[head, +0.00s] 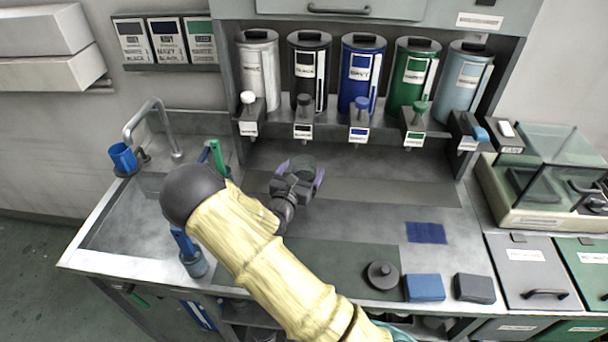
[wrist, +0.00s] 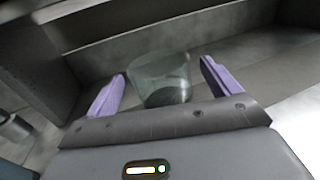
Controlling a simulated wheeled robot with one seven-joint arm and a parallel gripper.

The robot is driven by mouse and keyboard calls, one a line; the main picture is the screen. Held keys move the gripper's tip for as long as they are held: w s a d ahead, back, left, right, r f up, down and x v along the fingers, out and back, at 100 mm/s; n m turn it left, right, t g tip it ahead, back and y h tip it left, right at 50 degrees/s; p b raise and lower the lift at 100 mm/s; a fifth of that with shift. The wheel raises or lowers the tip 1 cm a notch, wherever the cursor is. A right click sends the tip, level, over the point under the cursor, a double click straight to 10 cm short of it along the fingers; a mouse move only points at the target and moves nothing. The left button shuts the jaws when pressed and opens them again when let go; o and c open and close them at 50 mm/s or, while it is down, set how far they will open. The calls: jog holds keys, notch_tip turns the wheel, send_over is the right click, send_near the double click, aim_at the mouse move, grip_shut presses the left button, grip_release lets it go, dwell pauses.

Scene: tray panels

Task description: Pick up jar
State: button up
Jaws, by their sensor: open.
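A clear, greenish glass jar (wrist: 160,80) stands upright in the wrist view, between the two purple fingers of my gripper (wrist: 163,72). A visible gap separates it from each finger, and its lower front is partly hidden by the gripper body. In the head view my gripper (head: 301,173) is open over the back of the grey counter, and the jar (head: 304,161) shows only partly beyond it. A dark round lid with a knob (head: 381,275) lies apart near the front edge; I cannot tell whether it belongs to the jar.
Several colored canisters with taps (head: 361,75) line the back above the counter. A sink faucet (head: 156,125) and a blue cup (head: 123,158) are at left. A blue block (head: 424,288) and a dark block (head: 474,289) lie at front right. The counter around the blue patch (head: 426,232) is clear.

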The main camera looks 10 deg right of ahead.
jog(key=shift+x, duration=1.15)
jog(key=c, duration=1.4)
jog(key=shift+c, duration=0.2)
jog(key=shift+r, duration=0.1)
notch_tip(320, 180, up, 7)
jog(key=s+b, duration=0.1)
jog(key=s+d+b+v, duration=0.1)
jog(key=d+v, duration=0.1)
jog(key=v, duration=0.7)
jog(key=s+d+b+v, duration=0.1)
jog(key=d+v, duration=0.1)
jog(key=v, duration=0.7)
jog(key=shift+s+a, duration=0.2)
jog(key=shift+s, duration=0.3)
